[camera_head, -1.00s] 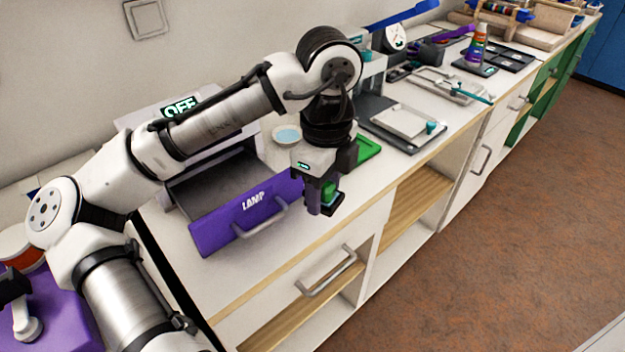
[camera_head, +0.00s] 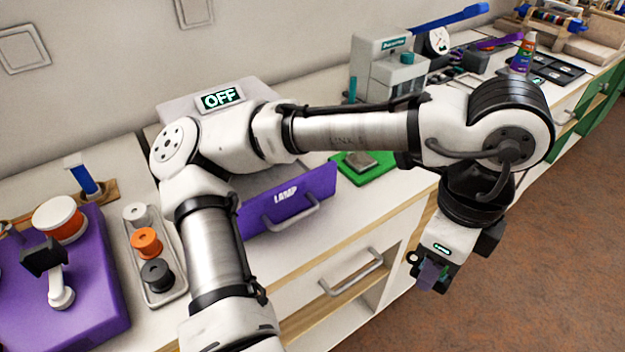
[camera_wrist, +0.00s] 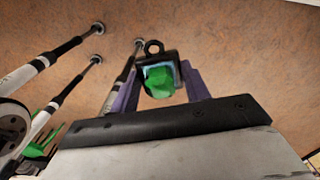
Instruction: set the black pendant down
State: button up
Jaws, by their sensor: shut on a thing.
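My gripper (camera_head: 430,272) hangs at the right in the head view, in front of the bench's front edge, with floor behind it. It is shut on the black pendant (camera_head: 414,259), which is mostly hidden by the fingers there. In the wrist view the pendant (camera_wrist: 146,64) sits between the two purple fingers, with its black ring at the top and a green stone (camera_wrist: 159,82) in its black frame. Only floor shows around the pendant in that view; nothing is seen supporting it from below.
A purple LAMP drawer front (camera_head: 318,188) stands out on the bench, beside a green mat (camera_head: 378,176) with a grey block on it. A tray of spools (camera_head: 168,296) and a purple board (camera_head: 108,300) lie at left. Bare worktop (camera_head: 290,258) lies before the drawer.

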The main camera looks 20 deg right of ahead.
jog(key=w+a+r+p, duration=0.25)
jog(key=w+r, duration=0.25)
jog(key=w, duration=0.3)
notch_tip(320, 180, up, 10)
jog(key=m+p, duration=0.3)
jog(key=p, duration=0.3)
send_over(266, 188)
notch_tip(266, 188, down, 20)
jog(key=shift+r, duration=0.1)
jog(key=o, duration=0.5)
jog(key=shift+f, duration=0.25)
jog(key=o, duration=0.5)
jog(key=shift+r, duration=0.1)
